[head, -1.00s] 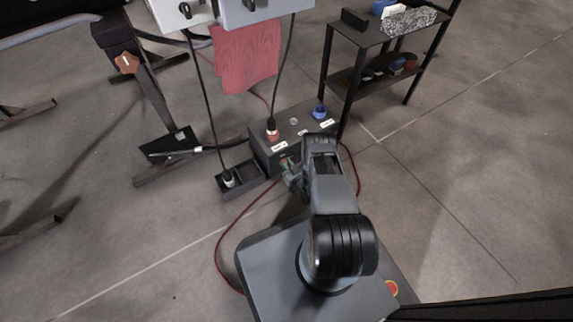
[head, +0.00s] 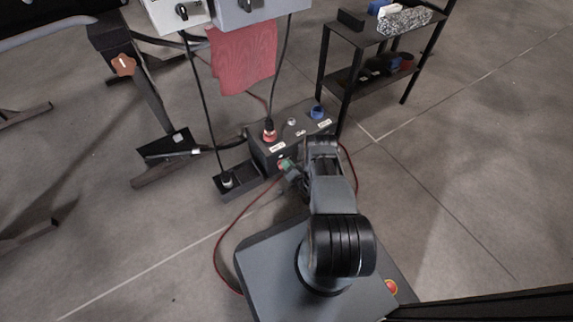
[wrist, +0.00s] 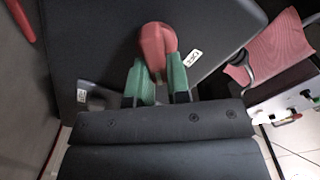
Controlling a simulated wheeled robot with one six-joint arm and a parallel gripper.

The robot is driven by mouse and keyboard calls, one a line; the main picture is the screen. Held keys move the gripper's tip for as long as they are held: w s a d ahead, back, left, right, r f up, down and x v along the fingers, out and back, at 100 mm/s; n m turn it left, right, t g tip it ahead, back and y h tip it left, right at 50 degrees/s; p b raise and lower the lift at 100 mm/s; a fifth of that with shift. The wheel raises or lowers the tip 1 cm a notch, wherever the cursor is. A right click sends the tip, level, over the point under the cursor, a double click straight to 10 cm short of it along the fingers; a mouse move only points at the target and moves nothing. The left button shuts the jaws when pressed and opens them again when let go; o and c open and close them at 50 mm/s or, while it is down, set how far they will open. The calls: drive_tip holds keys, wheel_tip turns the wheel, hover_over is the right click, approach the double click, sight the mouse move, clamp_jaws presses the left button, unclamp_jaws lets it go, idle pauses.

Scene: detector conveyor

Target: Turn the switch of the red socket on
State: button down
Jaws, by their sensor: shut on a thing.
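The dark socket box (head: 262,154) stands on the floor. Its red socket (head: 269,135) on top has a black cable plugged in. In the wrist view a red switch knob (wrist: 155,42) sticks out from the dark box face (wrist: 95,40), with a small white label (wrist: 193,58) beside it. My gripper (wrist: 159,72) has its green fingers on either side of the knob's lower end, shut on it. In the head view my gripper (head: 285,166) is at the front of the box, and my arm hides part of that side.
A blue socket (head: 317,112) is at the box's far right. A dark open tray (head: 238,181) with a plug lies left of the box. A black shelf (head: 370,40) stands behind right. A red cloth (head: 241,58) hangs behind. A red cable (head: 217,250) runs along the floor.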

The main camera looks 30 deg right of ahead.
drive_tip(key=m, duration=0.3)
drive_tip(key=shift+d+f+m, duration=0.2)
drive_tip(key=shift+f+m, duration=0.1)
drive_tip(key=shift+w+f+m, duration=0.1)
drive_tip(key=shift+f+m, duration=0.05)
drive_tip(key=shift+m, duration=0.85)
drive_tip(key=shift+f+m, duration=0.1)
drive_tip(key=shift+m, duration=0.9)
drive_tip(key=c, duration=1.1)
unclamp_jaws()
